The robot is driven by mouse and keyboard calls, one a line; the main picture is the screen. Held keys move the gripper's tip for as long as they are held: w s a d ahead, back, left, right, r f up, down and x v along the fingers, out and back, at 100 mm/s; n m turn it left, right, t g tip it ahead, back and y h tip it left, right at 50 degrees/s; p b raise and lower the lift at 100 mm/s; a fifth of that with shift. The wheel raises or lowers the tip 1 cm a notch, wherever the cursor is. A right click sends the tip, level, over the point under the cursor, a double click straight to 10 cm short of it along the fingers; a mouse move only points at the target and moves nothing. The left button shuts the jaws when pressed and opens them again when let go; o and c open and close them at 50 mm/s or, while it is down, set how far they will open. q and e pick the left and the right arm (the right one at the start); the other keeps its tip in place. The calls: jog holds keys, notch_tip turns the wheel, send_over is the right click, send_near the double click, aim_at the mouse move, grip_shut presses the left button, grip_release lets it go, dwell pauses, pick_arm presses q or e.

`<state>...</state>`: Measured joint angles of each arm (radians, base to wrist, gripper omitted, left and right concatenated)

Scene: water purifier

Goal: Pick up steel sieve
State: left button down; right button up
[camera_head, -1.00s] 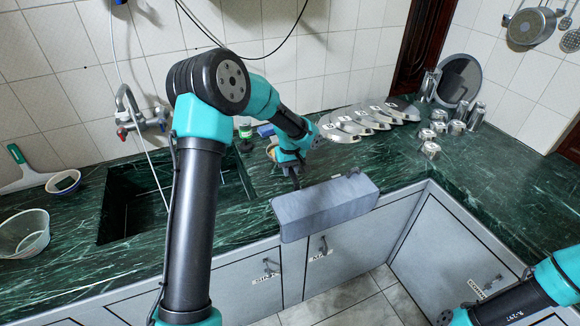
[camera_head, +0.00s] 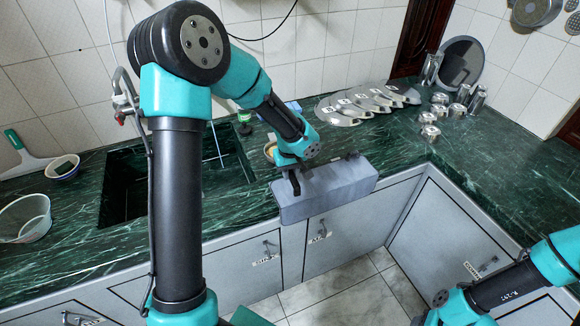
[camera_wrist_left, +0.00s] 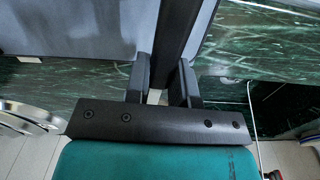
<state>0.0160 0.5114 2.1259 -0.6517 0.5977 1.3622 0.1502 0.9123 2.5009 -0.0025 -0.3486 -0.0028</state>
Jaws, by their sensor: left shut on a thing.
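My left gripper (camera_head: 291,184) is at the left end of a long grey box-like piece (camera_head: 330,195) at the counter's front edge. In the left wrist view, the fingers (camera_wrist_left: 168,88) are closed on a dark bar that runs between them along the grey piece (camera_wrist_left: 75,30). A round dark disc (camera_head: 461,62) leans on the back wall at the right of the counter; I cannot tell whether it is the steel sieve. A perforated round utensil (camera_head: 573,22) hangs on the right wall, cut by the frame edge. My right gripper is out of view.
Several flat metal discs (camera_head: 368,103) lie overlapped at the back of the green counter (camera_head: 440,165). Several metal cups (camera_head: 457,108) stand at the right. The sink (camera_head: 130,190), a faucet (camera_head: 122,95) and a clear bowl (camera_head: 25,218) are at the left.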

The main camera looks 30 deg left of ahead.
pick_arm(q)
jog(key=shift+s+d+r, duration=0.1)
jog(key=shift+s+d, duration=0.2)
jog(key=shift+s, duration=0.2)
jog(key=shift+s+d+r, duration=0.1)
jog(key=shift+s+d, duration=0.15)
jog(key=shift+s, duration=0.25)
dwell(0.3)
